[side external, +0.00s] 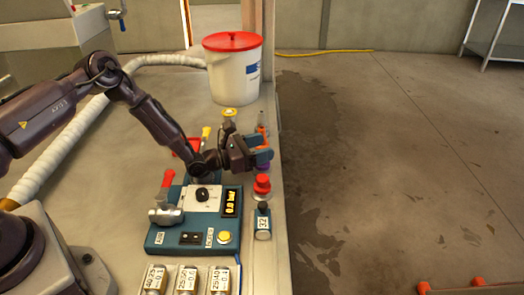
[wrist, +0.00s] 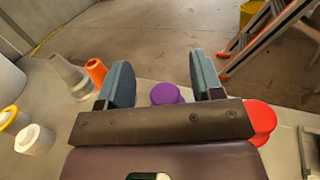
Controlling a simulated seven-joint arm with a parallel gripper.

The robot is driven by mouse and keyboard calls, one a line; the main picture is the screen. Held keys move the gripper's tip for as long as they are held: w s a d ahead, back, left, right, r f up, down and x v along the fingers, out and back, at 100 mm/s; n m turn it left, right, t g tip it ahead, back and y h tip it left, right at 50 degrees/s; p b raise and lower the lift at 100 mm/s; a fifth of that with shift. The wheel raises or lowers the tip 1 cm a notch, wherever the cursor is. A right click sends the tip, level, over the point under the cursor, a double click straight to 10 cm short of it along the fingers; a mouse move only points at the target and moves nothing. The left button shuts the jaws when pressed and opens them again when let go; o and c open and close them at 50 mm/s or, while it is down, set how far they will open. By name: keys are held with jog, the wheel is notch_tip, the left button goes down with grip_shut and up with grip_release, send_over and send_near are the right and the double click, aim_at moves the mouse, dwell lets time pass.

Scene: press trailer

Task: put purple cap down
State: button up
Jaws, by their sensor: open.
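The purple cap (wrist: 166,94) shows in the wrist view between the two blue-grey fingers of my gripper (wrist: 162,85), with clear space on both sides of it. In the side external view only a bit of the purple cap (side external: 261,168) shows behind the fingers. My gripper (side external: 262,157) is open, low over the right edge of the bench. The lower part of the cap is hidden by my gripper, so I cannot tell what it rests on.
A red cap (side external: 262,184) stands close beside my gripper. An orange cone-shaped piece (wrist: 96,71) and a grey one (wrist: 68,74) stand to the left in the wrist view. A blue control box (side external: 190,238) and a white bucket (side external: 232,75) are on the bench. Floor lies beyond its edge.

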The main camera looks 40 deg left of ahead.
jog(key=shift+v, duration=1.15)
jog(key=s+d+r+m+g+h, duration=0.35)
jog(key=r+m, duration=0.25)
jog(key=r, duration=0.2)
jog(key=s+d+r+m+g+h, duration=0.25)
jog(key=d+r+m, duration=0.25)
jog(key=r, duration=0.4)
jog(key=s+d+r+m+g+y, duration=0.1)
jog(key=s+d+r+m+g, duration=0.35)
jog(key=s+m+g, duration=0.4)
jog(key=s+a+r+m+t+y, duration=0.1)
jog(key=s+a+r+m+y, duration=0.1)
jog(key=s+a+m+y, duration=0.2)
jog(key=s+a+r+m+t+y, duration=0.1)
jog(key=s+a+r+m+y, duration=0.2)
jog(key=s, duration=0.6)
jog(key=s+a+r+m+t+y, duration=0.1)
jog(key=s+a+r+m+y, duration=0.2)
jog(key=s+a+m+y, duration=0.1)
jog(key=shift+s+a+m+y, duration=0.35)
jog(key=shift+s+m+y, duration=0.15)
jog(key=shift+s, duration=0.7)
jog(key=shift+t, duration=0.25)
